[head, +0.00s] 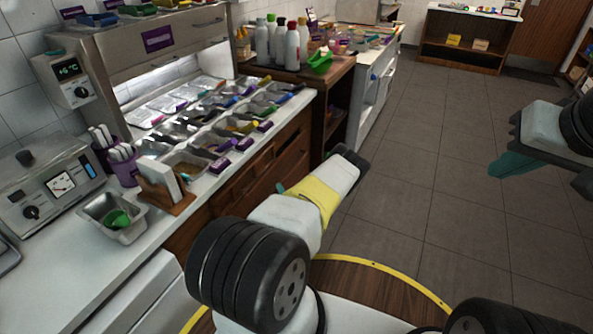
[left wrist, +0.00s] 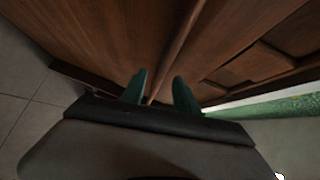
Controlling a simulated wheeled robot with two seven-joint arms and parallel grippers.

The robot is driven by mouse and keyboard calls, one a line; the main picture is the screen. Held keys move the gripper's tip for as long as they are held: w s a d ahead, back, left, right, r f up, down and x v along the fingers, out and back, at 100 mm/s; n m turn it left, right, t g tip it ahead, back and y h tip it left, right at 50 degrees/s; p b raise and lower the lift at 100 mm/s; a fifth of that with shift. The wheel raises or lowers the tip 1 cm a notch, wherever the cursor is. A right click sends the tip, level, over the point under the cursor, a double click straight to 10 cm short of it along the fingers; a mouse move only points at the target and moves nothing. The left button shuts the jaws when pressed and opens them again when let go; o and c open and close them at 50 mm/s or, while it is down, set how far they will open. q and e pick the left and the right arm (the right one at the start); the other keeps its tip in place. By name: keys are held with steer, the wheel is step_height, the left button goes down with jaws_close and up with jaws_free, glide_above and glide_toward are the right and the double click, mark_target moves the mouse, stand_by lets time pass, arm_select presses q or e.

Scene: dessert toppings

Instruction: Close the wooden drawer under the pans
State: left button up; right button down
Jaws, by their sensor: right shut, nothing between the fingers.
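The wooden drawer (head: 245,181) is in the dark brown cabinet front below the metal topping pans (head: 215,125). My left arm hides part of this front, and I cannot tell how far out the drawer stands. My left gripper (head: 281,187) is mostly hidden behind its own arm, with a teal tip showing close to the cabinet front. In the left wrist view, its two teal fingers (left wrist: 160,90) are apart with nothing seen between them, facing brown wood panels (left wrist: 100,40). Contact is unclear. My right gripper (head: 514,163) is shut and empty over the floor, far right.
The white counter (head: 75,265) holds a small metal pan (head: 112,218) with a green scoop and a wooden holder (head: 165,190). Bottles (head: 280,42) stand on a wooden cabinet farther back. The tiled floor (head: 440,160) to the right is clear.

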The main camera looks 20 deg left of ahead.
arm_select(q)
steer(key=shift+x, duration=2)
jaws_close()
steer(key=shift+f, duration=0.1)
